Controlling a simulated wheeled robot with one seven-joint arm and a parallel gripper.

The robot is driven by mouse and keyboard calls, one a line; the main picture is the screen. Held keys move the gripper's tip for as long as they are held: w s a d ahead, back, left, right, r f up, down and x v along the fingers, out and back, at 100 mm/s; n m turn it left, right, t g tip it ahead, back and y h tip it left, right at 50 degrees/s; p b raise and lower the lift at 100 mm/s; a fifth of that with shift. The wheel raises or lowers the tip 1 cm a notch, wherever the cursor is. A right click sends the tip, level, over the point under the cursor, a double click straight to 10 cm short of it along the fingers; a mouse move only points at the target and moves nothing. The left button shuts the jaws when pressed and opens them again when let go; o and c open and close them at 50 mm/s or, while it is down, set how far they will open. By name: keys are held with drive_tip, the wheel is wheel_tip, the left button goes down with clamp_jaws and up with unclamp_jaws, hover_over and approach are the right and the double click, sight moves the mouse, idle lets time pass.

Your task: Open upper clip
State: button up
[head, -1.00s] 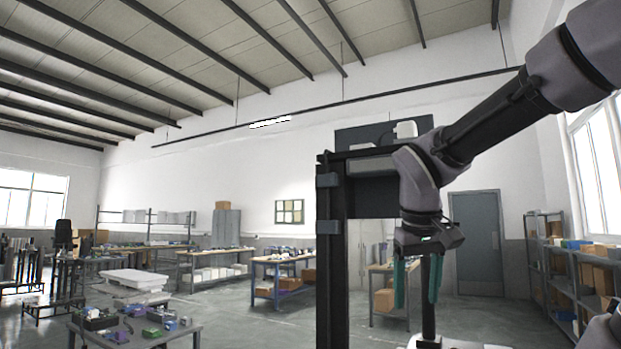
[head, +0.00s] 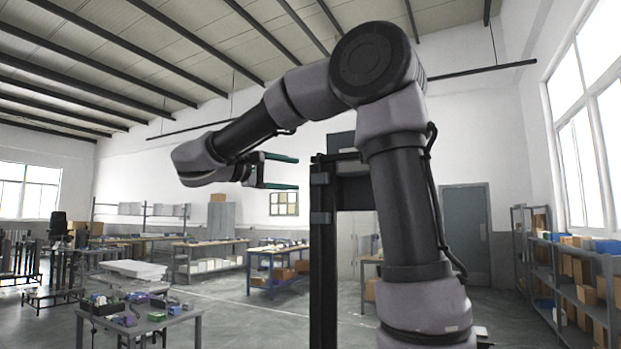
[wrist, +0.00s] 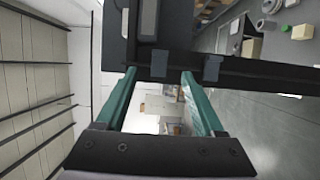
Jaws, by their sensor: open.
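A dark upright column (head: 323,270) stands in front of me and carries two grey clips on its side. The upper clip (head: 320,178) also shows in the wrist view (wrist: 159,65), and the lower clip (head: 320,218) shows there too (wrist: 211,68). My gripper (head: 296,172) is open and empty, pointing at the column from the left in the head view. In the wrist view its green fingers (wrist: 159,75) lie one on each side of the upper clip's line. In the head view a small gap shows between fingertips and clip. I cannot tell whether the clip is latched.
A dark box-like panel (head: 355,190) adjoins the column's top on the right. A low table (head: 140,325) with small parts stands at the lower left. Workbenches line the back, and shelves (head: 570,270) stand along the right. Open floor lies left of the column.

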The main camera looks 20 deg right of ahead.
sight(323, 178)
drive_tip(key=x, duration=1)
drive_tip(key=shift+d, duration=0.2)
clamp_jaws()
